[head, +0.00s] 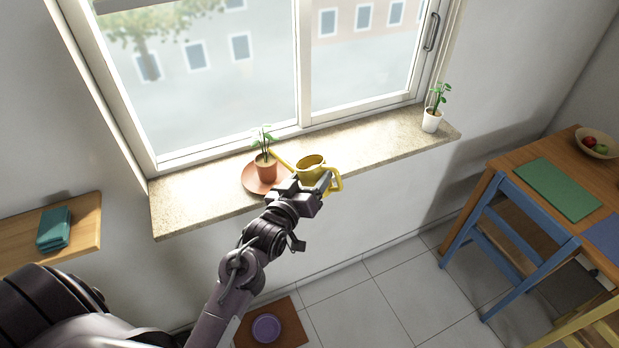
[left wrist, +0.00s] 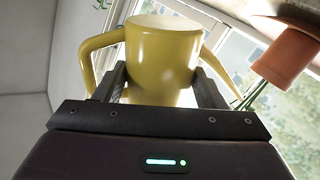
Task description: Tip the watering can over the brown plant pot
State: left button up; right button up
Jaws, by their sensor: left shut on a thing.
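The yellow watering can (head: 311,168) is at the window sill, with its spout pointing left toward the brown plant pot and its handle on the right. My left gripper (head: 311,190) is shut on the can's body; the left wrist view shows the yellow can (left wrist: 162,55) between the two fingers. I cannot tell whether the can touches the sill. The brown pot (head: 265,169) with a green plant stands on a reddish saucer (head: 252,182) just left of the can. The pot also shows at the right of the left wrist view (left wrist: 284,58). My right gripper is not in view.
The stone sill (head: 190,205) is bare at its left end. A white pot (head: 432,121) with a plant stands at its right end. The closed window (head: 215,70) rises behind. A wooden table (head: 520,158) and blue chair (head: 490,250) are at the right.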

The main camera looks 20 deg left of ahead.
pick_arm(q)
jog(key=shift+r+p, duration=0.35)
jog(key=shift+p, duration=0.1)
jog(key=shift+r+n+p, duration=0.2)
jog(key=shift+n+p, duration=0.1)
jog(key=shift+p, duration=0.1)
dwell(1.3)
jog(key=shift+a+r+n+p, duration=0.15)
jog(key=shift+r+n+p, duration=0.45)
jog(key=shift+p, duration=0.75)
dwell(1.2)
dwell(0.7)
